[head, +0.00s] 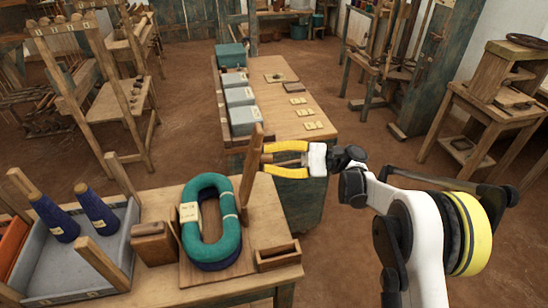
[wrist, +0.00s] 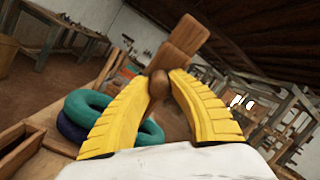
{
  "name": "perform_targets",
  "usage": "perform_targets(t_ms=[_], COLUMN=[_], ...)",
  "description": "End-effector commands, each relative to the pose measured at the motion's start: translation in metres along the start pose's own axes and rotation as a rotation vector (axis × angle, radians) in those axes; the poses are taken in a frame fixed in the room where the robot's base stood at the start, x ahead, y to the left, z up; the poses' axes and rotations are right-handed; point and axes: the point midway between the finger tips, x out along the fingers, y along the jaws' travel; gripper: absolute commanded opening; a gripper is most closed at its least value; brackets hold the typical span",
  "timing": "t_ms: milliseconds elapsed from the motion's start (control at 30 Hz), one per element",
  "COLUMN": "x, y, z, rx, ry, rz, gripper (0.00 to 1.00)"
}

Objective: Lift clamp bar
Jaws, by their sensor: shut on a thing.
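The clamp bar (head: 251,165) is a brown wooden bar, standing nearly upright with its top leaning right in the head view. It is at the right side of a wooden board that carries a teal yarn hank (head: 191,233). My gripper (head: 264,160) comes from the right, its yellow fingers closed on the bar's side. In the wrist view the fingertips (wrist: 160,82) pinch a rounded brown knob, with the blocky wooden bar (wrist: 183,45) behind it. I cannot tell whether the bar's lower end touches the board.
A dark blue hank lies under the teal one. A small open wooden box (head: 278,256) and a brown block (head: 153,243) flank the board. A grey tray (head: 75,262) holds blue cones (head: 97,208). A long table (head: 283,126) with grey boxes stands behind.

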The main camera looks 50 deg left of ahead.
Motion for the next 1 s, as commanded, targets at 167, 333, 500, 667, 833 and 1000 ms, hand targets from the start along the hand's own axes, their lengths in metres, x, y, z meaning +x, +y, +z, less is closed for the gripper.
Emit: perform_targets(t_ms=[167,333,500,667,833,1000], x=[0.0040,0.0046,0.0046,0.0045,0.0043,0.0020], y=[0.0043,0.0044,0.0044,0.0045,0.0041,0.0039], z=[-0.0019,-0.0014,-0.0015,-0.0016,-0.0011,-0.0010], rx=[0.000,0.000,0.001,0.001,0.000,0.000], ry=[-0.017,-0.021,-0.021,-0.020,-0.021,-0.021], rz=[-0.018,-0.023,-0.022,-0.022,-0.022,-0.023], gripper=[0.00,0.00,0.00,0.48,0.48,0.48])
